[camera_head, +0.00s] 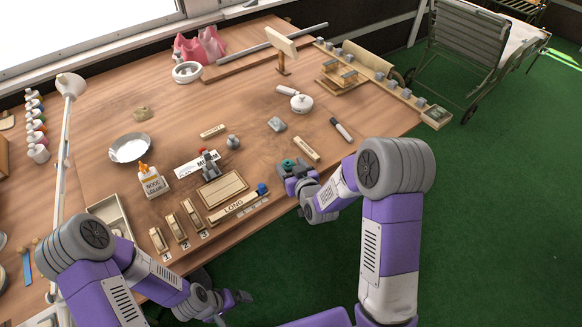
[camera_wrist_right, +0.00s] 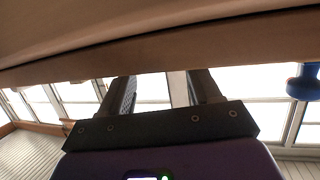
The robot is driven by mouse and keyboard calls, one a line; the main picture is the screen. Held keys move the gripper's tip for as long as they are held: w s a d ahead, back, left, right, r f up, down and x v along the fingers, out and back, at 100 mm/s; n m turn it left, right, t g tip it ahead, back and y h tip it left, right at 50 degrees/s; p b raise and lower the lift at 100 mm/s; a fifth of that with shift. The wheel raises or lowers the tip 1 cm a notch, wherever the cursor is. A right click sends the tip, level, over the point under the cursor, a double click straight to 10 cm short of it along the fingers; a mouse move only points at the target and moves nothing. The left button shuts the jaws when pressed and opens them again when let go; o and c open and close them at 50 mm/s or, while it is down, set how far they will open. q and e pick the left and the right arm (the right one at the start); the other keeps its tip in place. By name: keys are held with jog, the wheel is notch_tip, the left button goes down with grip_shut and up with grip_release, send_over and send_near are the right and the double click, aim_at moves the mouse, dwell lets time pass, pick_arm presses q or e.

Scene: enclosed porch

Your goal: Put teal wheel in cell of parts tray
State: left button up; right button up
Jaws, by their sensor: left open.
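The teal wheel (camera_head: 288,164) shows in the head view near the table's front edge, right at my right gripper (camera_head: 297,172). I cannot tell whether the two touch. In the right wrist view the fingers of my right gripper (camera_wrist_right: 160,92) stand apart with nothing seen between them, and the wheel is not visible there. A beige tray with raised walls (camera_head: 122,208), which looks like the parts tray, lies at the table's left front, partly hidden by my left arm. My left gripper (camera_head: 238,297) is open and empty, in front of the table and off its edge.
A LONG-labelled wooden rack (camera_head: 238,208) with a blue knob (camera_head: 262,188) lies left of my right gripper; the knob shows in the right wrist view (camera_wrist_right: 303,82). The table centre has bare patches.

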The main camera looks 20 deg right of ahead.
jog(key=shift+o, duration=0.6)
